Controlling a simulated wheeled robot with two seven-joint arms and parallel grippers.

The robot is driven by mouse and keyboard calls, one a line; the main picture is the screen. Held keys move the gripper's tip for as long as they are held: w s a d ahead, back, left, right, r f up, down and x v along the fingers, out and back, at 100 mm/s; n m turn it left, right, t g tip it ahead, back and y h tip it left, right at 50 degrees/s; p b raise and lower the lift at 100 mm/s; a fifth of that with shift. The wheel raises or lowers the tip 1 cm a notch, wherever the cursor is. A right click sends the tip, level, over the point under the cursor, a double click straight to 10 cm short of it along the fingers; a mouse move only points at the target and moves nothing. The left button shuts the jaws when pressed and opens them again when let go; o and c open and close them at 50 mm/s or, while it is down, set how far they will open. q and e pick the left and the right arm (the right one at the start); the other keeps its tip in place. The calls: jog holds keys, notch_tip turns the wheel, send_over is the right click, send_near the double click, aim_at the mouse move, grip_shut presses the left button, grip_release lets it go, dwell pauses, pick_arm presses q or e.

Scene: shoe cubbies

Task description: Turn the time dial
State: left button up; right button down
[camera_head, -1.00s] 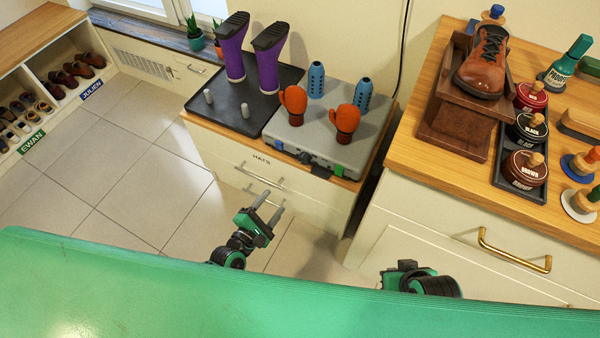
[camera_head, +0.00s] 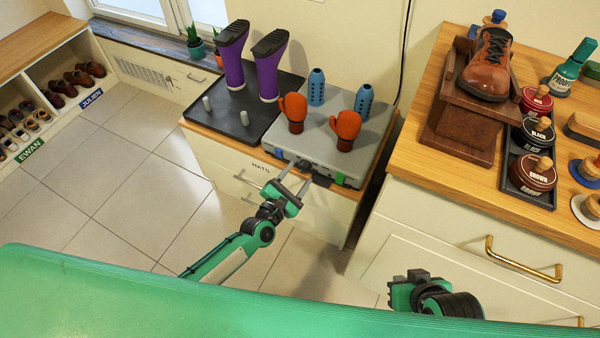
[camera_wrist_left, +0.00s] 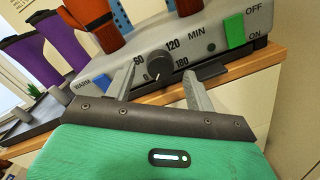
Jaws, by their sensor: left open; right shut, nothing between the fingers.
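The time dial (camera_wrist_left: 159,67) is a dark round knob on the front of the grey dryer unit (camera_head: 312,146), with 60, 120 and 180 MIN marked around it. My left gripper (camera_head: 294,172) is in front of the unit, at the front panel's height. In the left wrist view my left gripper (camera_wrist_left: 157,84) is open, its fingers on either side of the dial with a gap to each; contact is not visible. In the head view the dial is hard to make out near the fingertips. My right gripper (camera_head: 410,280) is low at the right, shut and empty.
A green OFF/ON switch (camera_wrist_left: 235,31) sits right of the dial. Orange gloves (camera_head: 347,129) and blue perforated holders (camera_head: 316,86) stand on the unit, purple boots (camera_head: 268,64) beside it. A drawer handle (camera_head: 247,181) is below.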

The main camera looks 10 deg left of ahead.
pick_arm(q)
jog(key=shift+x, duration=1)
jog(key=c, duration=1)
jog(key=shift+m, duration=0.3)
